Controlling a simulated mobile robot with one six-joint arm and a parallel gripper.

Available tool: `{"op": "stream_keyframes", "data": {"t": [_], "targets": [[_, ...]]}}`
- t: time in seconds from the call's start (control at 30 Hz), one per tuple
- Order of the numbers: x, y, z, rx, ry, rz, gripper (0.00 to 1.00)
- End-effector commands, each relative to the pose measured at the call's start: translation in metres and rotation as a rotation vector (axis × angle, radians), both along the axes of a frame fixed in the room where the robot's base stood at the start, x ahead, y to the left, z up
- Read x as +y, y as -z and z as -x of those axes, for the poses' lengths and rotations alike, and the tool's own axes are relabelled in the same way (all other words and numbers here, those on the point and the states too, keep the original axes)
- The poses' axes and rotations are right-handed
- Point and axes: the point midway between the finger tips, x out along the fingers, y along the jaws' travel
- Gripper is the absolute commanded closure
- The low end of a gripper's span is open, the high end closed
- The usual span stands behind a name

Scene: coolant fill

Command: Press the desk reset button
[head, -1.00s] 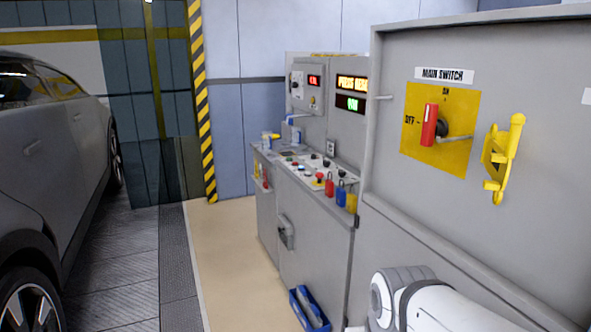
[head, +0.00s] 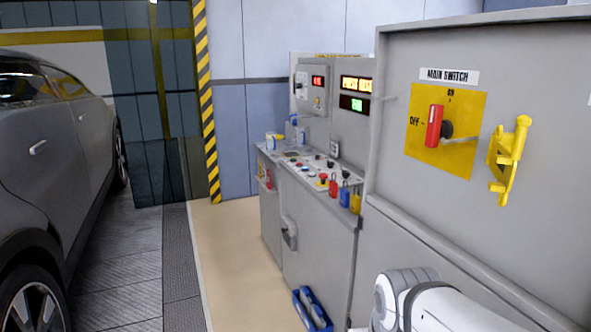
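The control desk (head: 318,250) stands right of the middle, with a sloped panel of several small buttons (head: 318,168) in red, black and other colours. A red button (head: 323,176) shows near the panel's front edge. The buttons are too small to read labels, so I cannot tell which is the reset button. Part of my white arm shows at the bottom right; my gripper is not in view.
A grey cabinet with a red main switch handle (head: 434,126) and a yellow hasp (head: 508,160) fills the right. Padlocks (head: 345,194) hang at the desk's front edge. A blue tray (head: 312,310) sits low by the desk. A car (head: 60,170) stands left; the beige floor (head: 235,260) between is clear.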

Motion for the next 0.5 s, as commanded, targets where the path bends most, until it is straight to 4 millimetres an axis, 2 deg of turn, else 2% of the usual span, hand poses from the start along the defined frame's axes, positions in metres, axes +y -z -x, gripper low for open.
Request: {"op": "stream_keyframes", "data": {"t": [0.07,0.5], "targets": [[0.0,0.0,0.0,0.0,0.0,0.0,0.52],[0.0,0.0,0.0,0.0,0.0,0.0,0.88]]}}
